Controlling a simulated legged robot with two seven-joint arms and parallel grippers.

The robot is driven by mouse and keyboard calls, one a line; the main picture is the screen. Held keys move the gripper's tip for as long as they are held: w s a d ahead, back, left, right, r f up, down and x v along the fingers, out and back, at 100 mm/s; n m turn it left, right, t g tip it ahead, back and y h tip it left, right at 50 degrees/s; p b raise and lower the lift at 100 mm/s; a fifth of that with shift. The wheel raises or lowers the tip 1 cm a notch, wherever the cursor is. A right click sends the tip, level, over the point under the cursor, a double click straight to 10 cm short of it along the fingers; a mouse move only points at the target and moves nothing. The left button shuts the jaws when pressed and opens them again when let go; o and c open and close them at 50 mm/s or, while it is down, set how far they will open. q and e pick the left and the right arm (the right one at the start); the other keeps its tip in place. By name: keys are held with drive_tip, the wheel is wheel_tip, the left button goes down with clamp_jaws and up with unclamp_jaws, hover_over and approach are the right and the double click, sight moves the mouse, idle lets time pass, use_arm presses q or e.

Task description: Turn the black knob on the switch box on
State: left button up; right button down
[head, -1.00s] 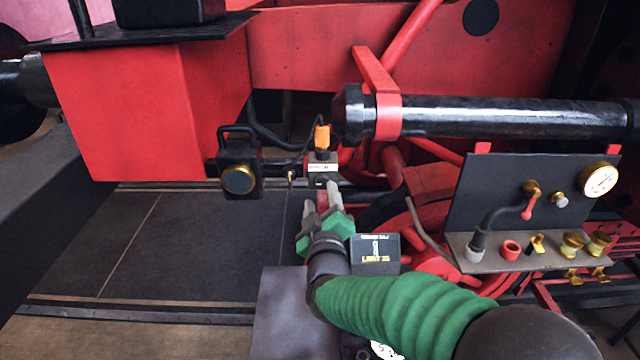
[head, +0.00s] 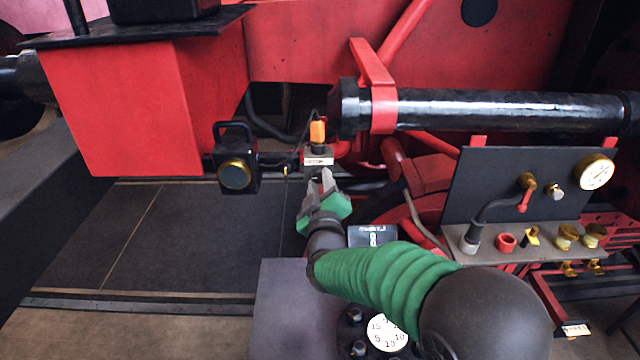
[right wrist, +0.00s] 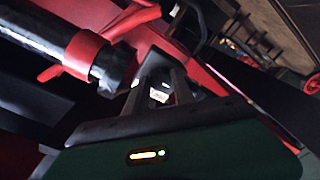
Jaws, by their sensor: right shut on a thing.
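The switch box (head: 318,161) is a small box with a white label and an orange part on top, near the left end of the black cylinder in the head view. My right gripper (head: 322,178) reaches up to its front, with its grey fingers against the lower face. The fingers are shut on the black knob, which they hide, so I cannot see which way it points. In the right wrist view, the fingers (right wrist: 160,88) have a small pale-labelled piece of the box (right wrist: 159,95) between them. My left gripper is not in view.
A black lantern (head: 236,165) hangs left of the box. The black cylinder (head: 500,110) lies to its right. A dark panel (head: 540,200) with a gauge and brass fittings stands at the right. A small black box (head: 372,236) sits below, partly behind my right arm.

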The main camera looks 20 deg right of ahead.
drive_tip(key=shift+f, duration=0.1)
drive_tip(key=m+b, duration=0.2)
drive_tip(key=b, duration=0.1)
drive_tip(key=shift+a+f, duration=0.1)
drive_tip(key=shift+f, duration=0.15)
drive_tip(key=m+b, duration=1)
drive_tip(key=m, duration=0.2)
drive_tip(key=shift+a, duration=0.15)
drive_tip(key=shift+w+r+m+h+b, duration=0.1)
drive_tip(key=shift+m+h+b, duration=0.2)
drive_tip(key=shift+m+b, duration=1.35)
drive_tip(key=shift+m+p, duration=0.4)
drive_tip(key=shift+m, duration=0.25)
drive_tip(key=c, duration=1.1)
unclamp_jaws()
drive_tip(key=shift+r, duration=0.1)
drive_tip(key=shift+o, duration=0.2)
